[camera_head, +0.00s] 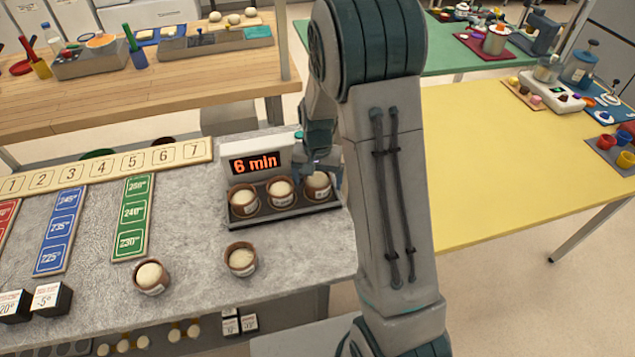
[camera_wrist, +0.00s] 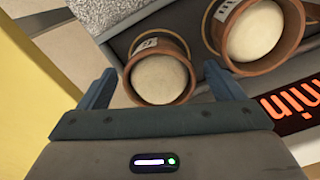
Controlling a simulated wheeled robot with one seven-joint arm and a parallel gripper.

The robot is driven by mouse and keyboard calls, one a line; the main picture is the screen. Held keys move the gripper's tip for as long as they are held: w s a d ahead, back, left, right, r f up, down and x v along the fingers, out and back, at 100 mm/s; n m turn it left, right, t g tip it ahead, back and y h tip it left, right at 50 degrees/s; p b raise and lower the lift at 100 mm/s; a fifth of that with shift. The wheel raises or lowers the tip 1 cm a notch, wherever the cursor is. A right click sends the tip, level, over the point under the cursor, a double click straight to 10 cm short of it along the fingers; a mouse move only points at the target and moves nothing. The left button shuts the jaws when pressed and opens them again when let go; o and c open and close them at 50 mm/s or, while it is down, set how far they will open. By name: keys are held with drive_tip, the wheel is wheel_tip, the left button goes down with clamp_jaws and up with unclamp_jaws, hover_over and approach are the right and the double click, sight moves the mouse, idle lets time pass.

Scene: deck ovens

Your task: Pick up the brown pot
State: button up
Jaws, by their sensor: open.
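Several small brown pots with pale domed tops and white labels are in view. Three sit in a row in a dark tray (camera_head: 290,211) under the "6 min" display: a left pot (camera_head: 244,198), a middle pot (camera_head: 281,191) and a right pot (camera_head: 318,186). Two more pots, one (camera_head: 241,259) and another (camera_head: 151,277), stand on the grey counter in front. My gripper (camera_head: 322,165) is above the right pot, partly hidden by my arm. In the wrist view my gripper (camera_wrist: 165,88) is open, with the right pot (camera_wrist: 159,72) between and beyond its fingers. The middle pot (camera_wrist: 253,38) is beside it.
The display box (camera_head: 255,163) stands right behind the tray. A numbered strip (camera_head: 105,166) and coloured temperature cards lie to the left on the grey counter (camera_head: 200,215). A yellow table (camera_head: 520,170) is to the right, mostly bare. Small black label blocks (camera_head: 50,298) stand front left.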

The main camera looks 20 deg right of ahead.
drive_tip(key=c, duration=1.2)
